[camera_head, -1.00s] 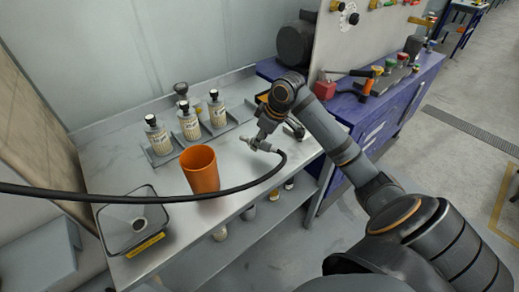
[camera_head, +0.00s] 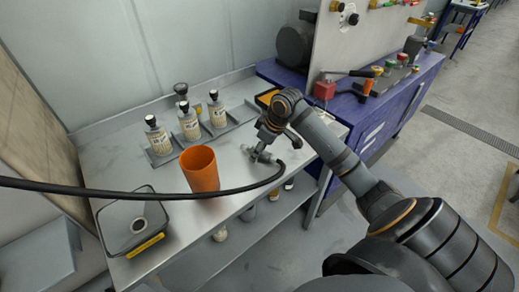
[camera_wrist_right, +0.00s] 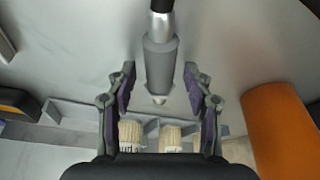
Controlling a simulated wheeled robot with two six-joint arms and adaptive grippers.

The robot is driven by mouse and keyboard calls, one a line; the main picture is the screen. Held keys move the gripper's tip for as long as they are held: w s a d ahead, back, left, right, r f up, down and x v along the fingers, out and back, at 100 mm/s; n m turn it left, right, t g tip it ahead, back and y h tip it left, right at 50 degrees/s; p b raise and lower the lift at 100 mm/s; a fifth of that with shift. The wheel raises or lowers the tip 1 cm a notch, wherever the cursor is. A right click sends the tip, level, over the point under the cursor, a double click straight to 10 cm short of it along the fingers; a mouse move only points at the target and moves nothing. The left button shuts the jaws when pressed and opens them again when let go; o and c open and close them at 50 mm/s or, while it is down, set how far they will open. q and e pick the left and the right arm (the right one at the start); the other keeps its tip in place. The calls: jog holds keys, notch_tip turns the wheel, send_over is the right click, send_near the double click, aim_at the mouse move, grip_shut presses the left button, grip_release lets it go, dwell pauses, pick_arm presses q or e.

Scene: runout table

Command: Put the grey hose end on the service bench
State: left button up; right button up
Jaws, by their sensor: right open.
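The grey hose end (camera_head: 262,156) is at the right part of the steel service bench (camera_head: 180,243), with its black hose (camera_head: 130,192) running off to the left. In the right wrist view the hose end (camera_wrist_right: 160,62) points down the picture between the fingers. My right gripper (camera_head: 260,145) is over it; in the wrist view its jaws (camera_wrist_right: 158,88) are open, with a gap on both sides of the hose end. It looks to lie on the bench top, but contact is hard to see. My left gripper is out of view.
An orange cup (camera_head: 201,170) stands left of the hose end. Several labelled bottles (camera_head: 189,122) stand in trays behind it. A square funnel tray (camera_head: 118,234) is at the front left. A blue cabinet (camera_head: 385,115) adjoins at the right.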

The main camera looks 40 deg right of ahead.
jog(key=shift+r, duration=0.1)
jog(key=v, duration=1.2)
